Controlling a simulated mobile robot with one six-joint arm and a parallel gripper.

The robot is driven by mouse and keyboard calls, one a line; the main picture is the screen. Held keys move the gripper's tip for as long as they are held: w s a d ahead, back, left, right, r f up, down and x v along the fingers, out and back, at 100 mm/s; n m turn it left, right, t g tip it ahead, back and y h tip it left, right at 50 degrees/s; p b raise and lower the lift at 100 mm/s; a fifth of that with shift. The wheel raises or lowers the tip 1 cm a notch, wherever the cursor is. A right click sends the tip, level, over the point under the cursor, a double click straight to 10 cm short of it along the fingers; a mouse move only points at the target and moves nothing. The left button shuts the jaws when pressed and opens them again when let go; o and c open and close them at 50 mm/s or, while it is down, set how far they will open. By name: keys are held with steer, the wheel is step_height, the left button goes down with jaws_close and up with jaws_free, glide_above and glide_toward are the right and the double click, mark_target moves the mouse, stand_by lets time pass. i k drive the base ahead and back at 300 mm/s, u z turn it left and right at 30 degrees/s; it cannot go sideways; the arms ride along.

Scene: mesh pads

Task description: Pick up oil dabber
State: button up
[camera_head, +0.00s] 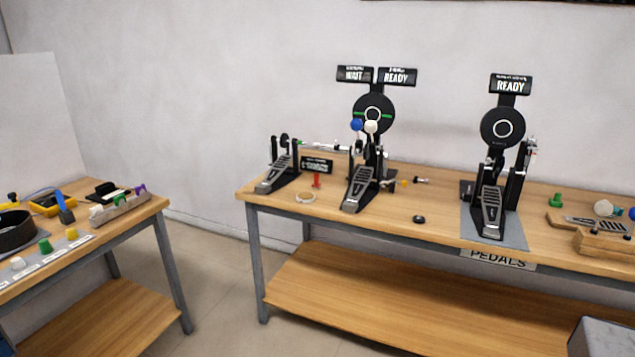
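I cannot tell for certain which thing is the oil dabber. A small red upright piece (316,181) stands on the wooden pedal bench (385,217), between the left pedal (278,172) and the middle pedal (361,187). A small green piece (556,200) stands toward the right of the same bench. Both are too small to identify. My gripper is not in view.
The pedal bench also holds a right pedal (492,210) on a grey mat, a black puck (419,219) and a pale ring (305,197). A left table (120,222) carries a black pan and coloured pieces. Bare floor (215,265) lies between.

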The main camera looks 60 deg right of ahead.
mark_target(316, 185)
steer(key=z, duration=0.25)
steer(key=i, duration=0.7)
steer(key=z, duration=0.9)
steer(key=i, duration=0.6)
steer(key=z, duration=0.25)
